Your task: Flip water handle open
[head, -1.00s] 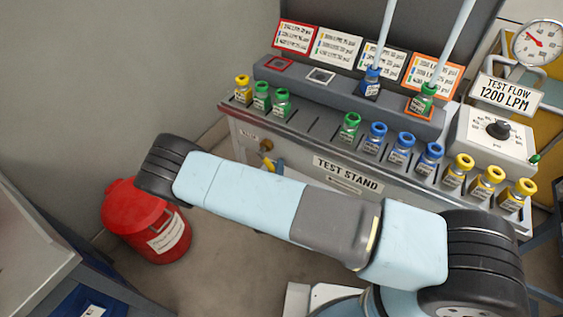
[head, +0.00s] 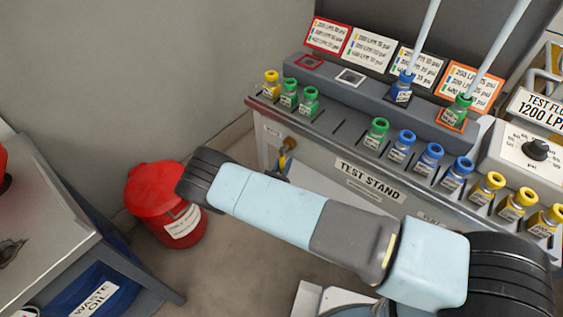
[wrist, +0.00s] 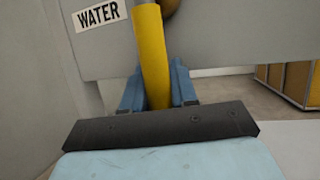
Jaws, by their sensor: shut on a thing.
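The yellow water handle (wrist: 150,50) runs up the middle of the wrist view, beside a "WATER" label (wrist: 99,14) on the grey panel. My gripper (wrist: 158,88) has its blue fingers on both sides of the handle's lower part and is shut on it. A brass fitting (wrist: 170,5) shows at the top edge, partly cut off. In the head view the brass valve (head: 290,143) sits on the left of the test stand's front.
The test stand (head: 330,155) carries several blue, green and yellow bottles. A red bin (head: 160,185) stands on the floor to the left. A grey workbench (head: 35,205) with a blue "WASTE OIL" container (head: 90,290) is at the lower left.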

